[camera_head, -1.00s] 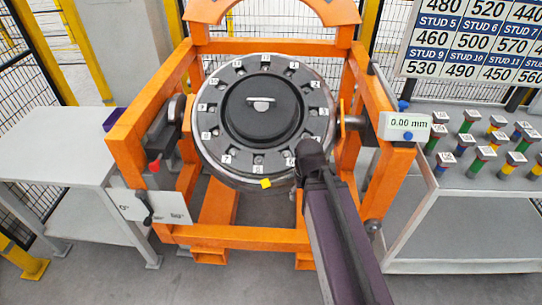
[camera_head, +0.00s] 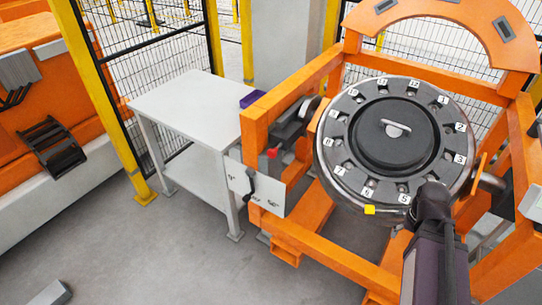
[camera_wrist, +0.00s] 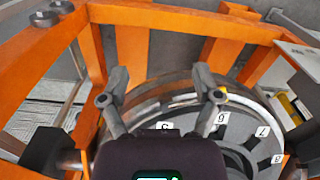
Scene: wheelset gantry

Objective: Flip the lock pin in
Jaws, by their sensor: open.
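A red-tipped knob (camera_head: 273,153) sits on the left post of the orange gantry (camera_head: 330,247); I cannot tell for sure that it is the lock pin. Below it, a black-handled lever (camera_head: 250,185) stands on a white plate (camera_head: 272,196) with angle marks. My gripper (camera_wrist: 160,97) is open and empty in the wrist view, its fingers wide apart over the rim of the round wheel (camera_wrist: 180,92). In the head view my arm reaches the wheel's lower right rim, well right of knob and lever; the fingertips are hidden there.
The wheel (camera_head: 350,160) with numbered slots and a yellow marker (camera_head: 369,210) sits inside the gantry. A grey-white table (camera_head: 185,100) with a purple object (camera_head: 250,99) stands left of it. Open floor (camera_head: 165,255) lies front left. Yellow-posted mesh fencing stands behind.

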